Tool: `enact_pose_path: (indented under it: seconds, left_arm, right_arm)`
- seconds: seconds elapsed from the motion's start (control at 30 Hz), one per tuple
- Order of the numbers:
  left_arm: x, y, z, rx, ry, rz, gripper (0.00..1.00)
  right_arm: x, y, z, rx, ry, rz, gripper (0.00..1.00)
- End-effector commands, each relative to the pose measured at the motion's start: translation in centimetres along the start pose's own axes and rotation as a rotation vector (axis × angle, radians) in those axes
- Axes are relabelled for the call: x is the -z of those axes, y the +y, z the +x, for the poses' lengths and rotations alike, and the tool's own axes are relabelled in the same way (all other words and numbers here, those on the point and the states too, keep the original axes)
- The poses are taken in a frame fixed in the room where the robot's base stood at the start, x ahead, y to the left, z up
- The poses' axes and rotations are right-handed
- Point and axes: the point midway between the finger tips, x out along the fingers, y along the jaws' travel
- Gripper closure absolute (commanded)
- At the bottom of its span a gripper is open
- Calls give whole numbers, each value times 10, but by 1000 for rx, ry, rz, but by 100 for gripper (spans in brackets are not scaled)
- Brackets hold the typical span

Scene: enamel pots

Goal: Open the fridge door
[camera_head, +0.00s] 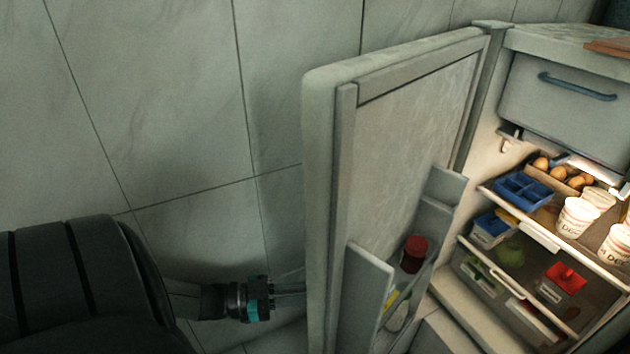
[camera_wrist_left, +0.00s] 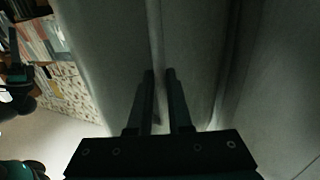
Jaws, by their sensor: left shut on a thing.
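The fridge door (camera_head: 400,150) stands wide open in the head view, swung out to the left of the fridge body (camera_head: 488,110). Its inner face and door shelves show. My left gripper (camera_head: 302,288) reaches the door's outer side from the left, its fingertips partly hidden by the door edge. In the left wrist view the fingers (camera_wrist_left: 160,78) are shut on a slim upright bar, the door handle (camera_wrist_left: 156,40), against the pale door front (camera_wrist_left: 100,50). My right gripper is not clearly in view.
Inside the fridge are eggs (camera_head: 560,170), a blue tray (camera_head: 522,190), white tubs (camera_head: 577,217) and drawers. A red-lidded jar (camera_head: 414,252) stands in the door shelf. The tiled floor (camera_head: 180,90) left of the door is clear.

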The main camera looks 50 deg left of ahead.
Motion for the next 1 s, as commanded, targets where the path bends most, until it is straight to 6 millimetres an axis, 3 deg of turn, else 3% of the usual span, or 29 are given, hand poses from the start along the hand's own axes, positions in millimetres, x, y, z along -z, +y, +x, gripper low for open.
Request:
enact_pose_path:
  seconds: [0.03,0.4,0.43,0.67,1.0]
  left_arm:
    - [5,-8,4,14,11,6,100]
    - [5,-8,4,13,13,6,100]
    - [6,-8,4,13,13,6,81]
    - [4,-6,3,8,12,5,55]
    - [4,-4,2,4,8,3,53]
  right_arm:
    - [0,0,0,0,0,0,100]
    - [0,0,-1,-1,1,0,100]
    - [0,0,-1,-1,1,0,100]
    - [0,0,-1,0,1,0,100]
    - [1,0,-1,0,1,0,100]
